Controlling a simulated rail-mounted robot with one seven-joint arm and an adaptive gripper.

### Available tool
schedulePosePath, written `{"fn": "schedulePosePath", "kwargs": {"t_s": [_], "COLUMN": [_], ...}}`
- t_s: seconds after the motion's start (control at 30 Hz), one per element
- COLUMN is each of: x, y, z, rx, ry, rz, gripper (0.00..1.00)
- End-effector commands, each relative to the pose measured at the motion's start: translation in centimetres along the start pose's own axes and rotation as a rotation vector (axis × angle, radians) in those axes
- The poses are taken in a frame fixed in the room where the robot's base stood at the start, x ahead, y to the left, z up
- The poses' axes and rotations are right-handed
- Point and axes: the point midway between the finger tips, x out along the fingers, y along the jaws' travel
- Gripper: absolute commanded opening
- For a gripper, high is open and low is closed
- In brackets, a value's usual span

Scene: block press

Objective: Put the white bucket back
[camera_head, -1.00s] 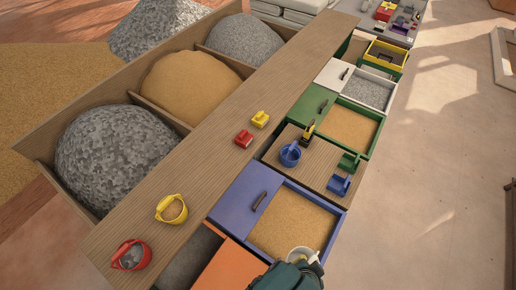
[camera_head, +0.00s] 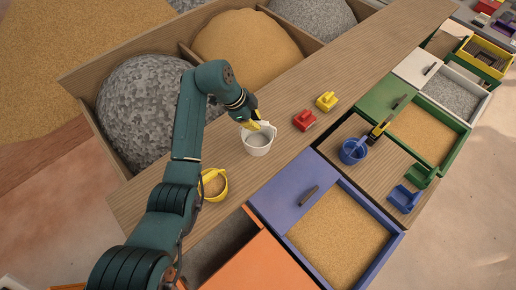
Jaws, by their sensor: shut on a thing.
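The white bucket (camera_head: 257,146) is upright over the long wooden shelf (camera_head: 330,75), to the right of the yellow bucket. I cannot tell whether its base touches the wood. My gripper (camera_head: 261,127) reaches down from my green arm to the bucket's top and is shut on it at the rim or handle. The exact grip is partly hidden. The yellow bucket (camera_head: 222,191) stands on the shelf, partly behind my arm. The red bucket does not show.
A blue bucket (camera_head: 353,151) stands on the lower wooden top. The purple box (camera_head: 380,257) of sand and bins of gravel and sand flank the shelf.

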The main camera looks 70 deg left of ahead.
Motion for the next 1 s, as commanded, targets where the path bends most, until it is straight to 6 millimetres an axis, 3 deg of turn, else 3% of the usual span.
{"fn": "schedulePosePath", "kwargs": {"t_s": [0.13, 0.43, 0.7, 0.73, 0.83, 1.0], "x": [3.1, 7.6, 8.5, 8.6, 8.6, 8.5], "y": [0.5, 0.8, 0.8, 0.8, 0.8, 0.8], "z": [1.3, 3.1, 3.5, 3.5, 3.5, 3.5], "rx": [-0.003, -0.002, 0.000, -0.001, -0.001, -0.001], "ry": [-0.002, -0.002, -0.002, -0.003, -0.003, -0.003], "rz": [0.009, 0.004, 0.001, 0.002, 0.002, 0.002], "gripper": [0.00, 0.00, 0.00, 0.17, 0.34, 0.34]}}
